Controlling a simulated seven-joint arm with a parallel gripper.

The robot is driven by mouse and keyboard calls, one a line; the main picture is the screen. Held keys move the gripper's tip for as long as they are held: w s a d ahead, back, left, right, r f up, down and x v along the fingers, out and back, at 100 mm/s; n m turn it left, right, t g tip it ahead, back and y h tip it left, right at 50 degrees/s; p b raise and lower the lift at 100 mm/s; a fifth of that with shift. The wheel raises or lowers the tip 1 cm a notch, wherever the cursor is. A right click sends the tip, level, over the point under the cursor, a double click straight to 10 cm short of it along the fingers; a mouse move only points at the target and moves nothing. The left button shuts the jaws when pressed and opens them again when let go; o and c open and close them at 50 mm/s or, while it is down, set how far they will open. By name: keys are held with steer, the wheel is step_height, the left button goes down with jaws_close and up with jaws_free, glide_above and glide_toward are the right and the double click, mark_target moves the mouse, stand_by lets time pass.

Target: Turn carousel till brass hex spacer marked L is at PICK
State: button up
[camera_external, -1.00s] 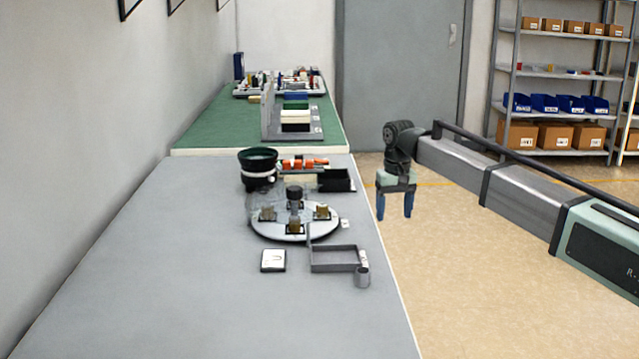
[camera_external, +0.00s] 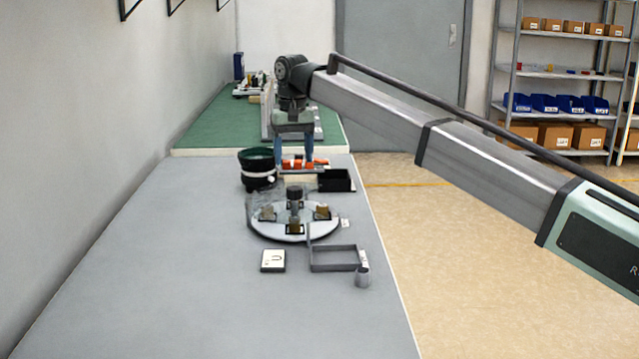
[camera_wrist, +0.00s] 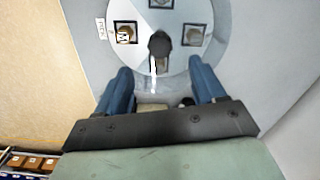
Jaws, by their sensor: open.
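The carousel (camera_external: 270,229) is a pale round plate on the grey bench, with a dark upright knob (camera_external: 294,193) at its centre. Brass-coloured pieces sit in dark square pockets around it. In the wrist view, the piece marked M (camera_wrist: 124,37) is beside a small white label (camera_wrist: 101,28), apparently PICK. Pieces also show at the right (camera_wrist: 193,36) and top (camera_wrist: 160,2); I cannot read any letter on them. My gripper (camera_external: 294,163) is open and empty, pointing down above the bench. In the wrist view the knob (camera_wrist: 159,45) appears between and beyond the blue fingers.
A black-green bowl (camera_external: 257,170), orange parts (camera_external: 300,164) and a black box (camera_external: 336,180) are behind the carousel. The near bench is clear.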

mark_target(295, 189)
step_height(295, 189, down, 9)
stand_by(0.4)
jaws_close()
stand_by(0.7)
